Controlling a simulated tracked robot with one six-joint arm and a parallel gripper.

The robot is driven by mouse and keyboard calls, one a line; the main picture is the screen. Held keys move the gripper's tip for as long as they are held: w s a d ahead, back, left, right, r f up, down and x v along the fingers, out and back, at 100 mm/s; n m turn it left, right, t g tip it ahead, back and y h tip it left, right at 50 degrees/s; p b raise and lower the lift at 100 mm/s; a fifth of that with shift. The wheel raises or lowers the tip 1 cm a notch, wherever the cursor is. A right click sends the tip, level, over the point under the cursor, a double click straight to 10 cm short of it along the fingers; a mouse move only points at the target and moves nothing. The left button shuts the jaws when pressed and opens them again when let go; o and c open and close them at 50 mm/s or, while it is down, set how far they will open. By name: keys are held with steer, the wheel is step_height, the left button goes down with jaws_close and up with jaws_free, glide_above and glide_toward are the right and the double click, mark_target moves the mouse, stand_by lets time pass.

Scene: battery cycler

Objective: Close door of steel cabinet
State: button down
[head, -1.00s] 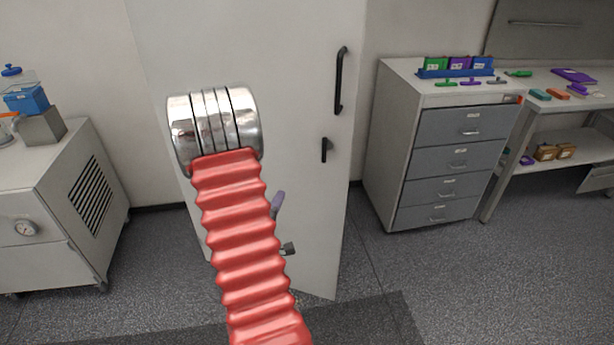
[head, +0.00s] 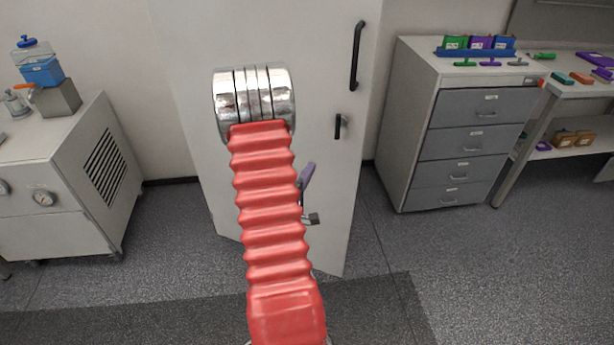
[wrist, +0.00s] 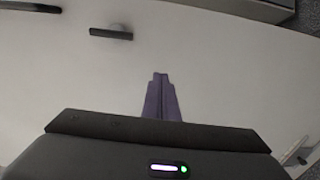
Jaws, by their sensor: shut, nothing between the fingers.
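The steel cabinet's white door (head: 340,215) stands ahead of me in the head view, with a long black handle (head: 357,55) and a smaller black latch (head: 340,127) near its right edge. How far it stands open is hard to tell, because my red arm covers much of it. My gripper (head: 309,174) shows as a purple finger just right of the arm, in front of the door and below the latch. In the wrist view its two purple fingers (wrist: 160,95) are together and empty, pointing at the pale door panel (wrist: 220,65). Contact with the panel cannot be told.
A grey drawer unit (head: 465,140) and a bench with coloured parts stand to the right. A white wheeled unit (head: 60,190) with a blue container on top stands to the left. The grey floor (head: 400,250) right of the door is clear.

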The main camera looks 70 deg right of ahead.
mark_target(324, 145)
steer(key=d, duration=1)
steer(key=shift+w+d, duration=0.1)
steer(key=shift+d, duration=0.15)
